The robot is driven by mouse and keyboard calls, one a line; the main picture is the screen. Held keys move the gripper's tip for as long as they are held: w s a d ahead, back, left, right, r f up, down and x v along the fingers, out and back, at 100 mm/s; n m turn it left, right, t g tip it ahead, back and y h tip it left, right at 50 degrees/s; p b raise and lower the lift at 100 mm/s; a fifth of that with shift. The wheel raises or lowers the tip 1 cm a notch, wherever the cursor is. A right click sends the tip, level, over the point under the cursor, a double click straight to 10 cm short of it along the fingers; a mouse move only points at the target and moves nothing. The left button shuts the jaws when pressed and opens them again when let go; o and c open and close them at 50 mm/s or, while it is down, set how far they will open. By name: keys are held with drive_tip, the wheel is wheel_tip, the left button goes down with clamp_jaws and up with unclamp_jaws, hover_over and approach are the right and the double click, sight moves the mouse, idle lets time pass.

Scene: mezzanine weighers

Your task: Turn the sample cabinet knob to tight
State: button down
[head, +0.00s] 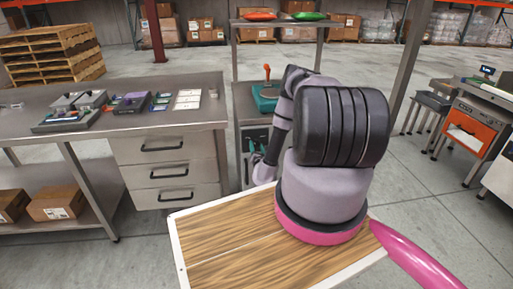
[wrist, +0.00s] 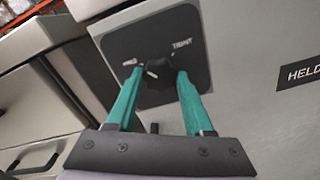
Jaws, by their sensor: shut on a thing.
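The sample cabinet knob (wrist: 157,69) is a small dark knob on a dark square plate (wrist: 188,25). The plate reads "HELD" at left and "TIGHT" at upper right. My gripper (wrist: 161,74) has its two green fingers on either side of the knob and is shut on it. A small pale mark shows on the knob, but I cannot tell clearly which word it points to. In the head view my gripper (head: 258,156) reaches the front of the grey cabinet (head: 247,108); the knob is hidden there.
A steel bench (head: 110,128) with drawers stands left of the cabinet. A teal device (head: 264,98) with an orange-red top is on the cabinet's counter. A "HELD" label (wrist: 302,74) is on the panel at right. Open floor (head: 415,205) lies at right.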

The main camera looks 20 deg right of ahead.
drive_tip(key=m, duration=0.4)
drive_tip(key=shift+d+m, duration=0.1)
drive_tip(key=shift+m, duration=0.3)
drive_tip(key=m, duration=1)
drive_tip(key=shift+m, duration=0.4)
drive_tip(key=m, duration=0.4)
drive_tip(key=shift+m, duration=0.3)
drive_tip(key=shift+c, duration=1.4)
unclamp_jaws()
